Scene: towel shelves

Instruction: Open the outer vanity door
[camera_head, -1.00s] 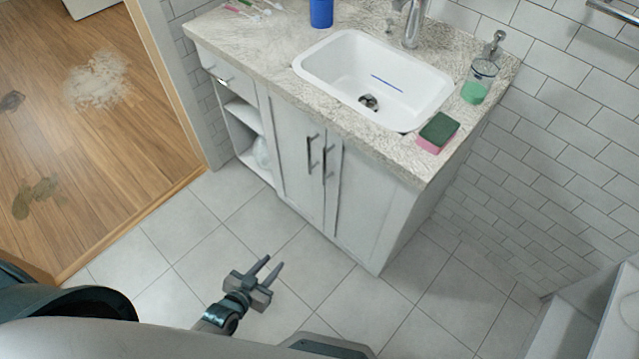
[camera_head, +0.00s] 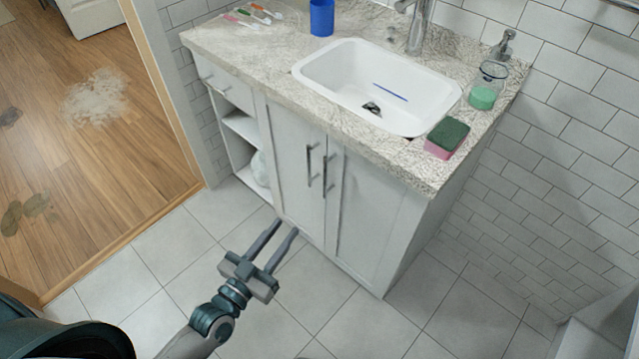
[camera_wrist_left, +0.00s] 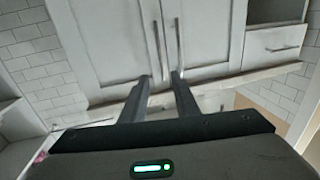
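The white vanity (camera_head: 400,225) has two side-by-side doors, both apparently shut: a left one (camera_head: 285,160) beside the shelves and a right one (camera_head: 375,205) at the vanity's far right end. Each has a vertical bar handle at the middle seam, the left handle (camera_head: 309,165) and the right handle (camera_head: 328,174). My left gripper (camera_head: 286,228) is open and empty, low in front of the doors and apart from the handles. The left wrist view shows the scene turned over, with both handles (camera_wrist_left: 157,45) (camera_wrist_left: 180,42) just beyond the spread fingertips (camera_wrist_left: 161,78). My right gripper is not in view.
A drawer (camera_head: 225,84) and open shelves (camera_head: 243,127) are left of the doors. The countertop (camera_head: 240,45) holds a sink, blue cup, soap dispenser and sponge (camera_head: 447,138). A tiled wall (camera_head: 560,140) closes the right side. The floor before the vanity (camera_head: 320,310) is clear.

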